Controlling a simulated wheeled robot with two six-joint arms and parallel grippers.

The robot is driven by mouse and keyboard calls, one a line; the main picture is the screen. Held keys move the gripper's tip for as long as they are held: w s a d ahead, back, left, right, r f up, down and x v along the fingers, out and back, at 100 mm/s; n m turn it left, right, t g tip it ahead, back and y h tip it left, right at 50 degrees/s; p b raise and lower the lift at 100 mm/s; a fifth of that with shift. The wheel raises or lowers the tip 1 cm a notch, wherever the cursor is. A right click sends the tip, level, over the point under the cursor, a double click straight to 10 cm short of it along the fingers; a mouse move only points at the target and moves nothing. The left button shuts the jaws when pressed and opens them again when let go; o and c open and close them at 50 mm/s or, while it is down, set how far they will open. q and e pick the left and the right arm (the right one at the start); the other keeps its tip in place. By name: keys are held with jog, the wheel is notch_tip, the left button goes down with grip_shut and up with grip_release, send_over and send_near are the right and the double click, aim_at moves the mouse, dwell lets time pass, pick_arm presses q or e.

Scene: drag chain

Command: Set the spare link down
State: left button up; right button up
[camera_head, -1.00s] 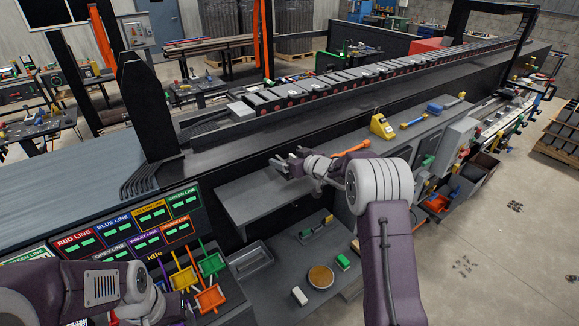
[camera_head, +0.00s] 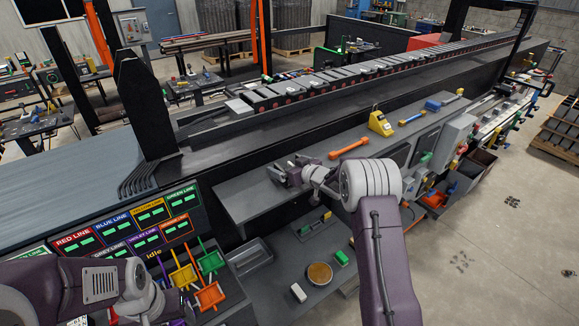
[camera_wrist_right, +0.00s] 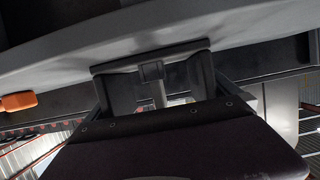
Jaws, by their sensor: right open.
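My right gripper (camera_head: 278,173) is open over the left part of the grey shelf along the conveyor's front. I cannot single out the spare link for certain. In the right wrist view, the dark open jaws (camera_wrist_right: 155,85) are close to a grey surface, and what lies between them is unclear. An orange bar with thick ends (camera_head: 348,148) lies on the shelf right of the gripper, apart from it. An orange end also shows at the left of the wrist view (camera_wrist_right: 18,101). My left gripper (camera_head: 170,305) is low at the left, its fingers hard to make out.
A yellow block (camera_head: 380,123), a blue-and-yellow bar (camera_head: 412,118) and another blue-and-yellow piece (camera_head: 445,102) stand farther right on the shelf. Coloured bins (camera_head: 210,296) and a line display (camera_head: 130,228) are at lower left. A lower shelf holds a round brown dish (camera_head: 319,274).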

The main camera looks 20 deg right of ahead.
jog(key=b+v, duration=0.4)
jog(key=v, duration=0.8)
jog(key=shift+r, duration=0.25)
jog(key=s+f+m+g+h, duration=0.4)
jog(key=s+f+g+h, duration=0.2)
jog(key=s+f, duration=0.55)
jog(key=s+a+f+g+y, duration=0.1)
jog(key=s+a+g, duration=0.2)
jog(key=s, duration=0.6)
jog(key=s+a+f+g, duration=0.1)
jog(key=s+a+g, duration=0.2)
jog(key=s, duration=0.7)
notch_tip(320, 180, down, 12)
jog(key=b, duration=1.1)
jog(key=shift+w+r, duration=0.2)
jog(key=shift+w, duration=0.05)
